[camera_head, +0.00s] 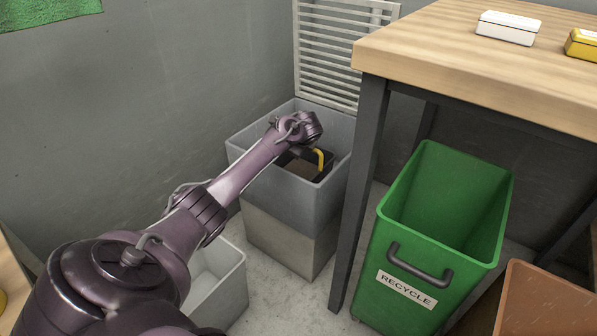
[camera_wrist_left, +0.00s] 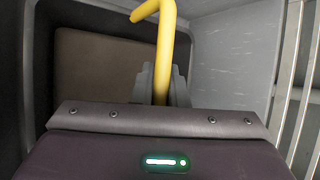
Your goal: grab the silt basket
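The silt basket (camera_head: 327,166) is a dark box with brown silt inside and a bent yellow handle (camera_head: 320,159). It sits inside the open grey bin (camera_head: 336,200) against the wall. My left arm reaches down into the bin from the left, and its wrist hides part of the basket. In the left wrist view the yellow handle (camera_wrist_left: 167,40) rises between the grey fingers of my left gripper (camera_wrist_left: 162,90). The fingers lie close on both sides of the handle, with no clear gap. My right gripper is not in view.
A slatted grate (camera_head: 335,50) leans on the wall behind the bin. A wooden table (camera_head: 470,65) with a white box (camera_head: 507,28) stands at the right, its leg near the bin. A green recycle bin (camera_head: 425,265) and a low pale box (camera_head: 225,285) stand nearby.

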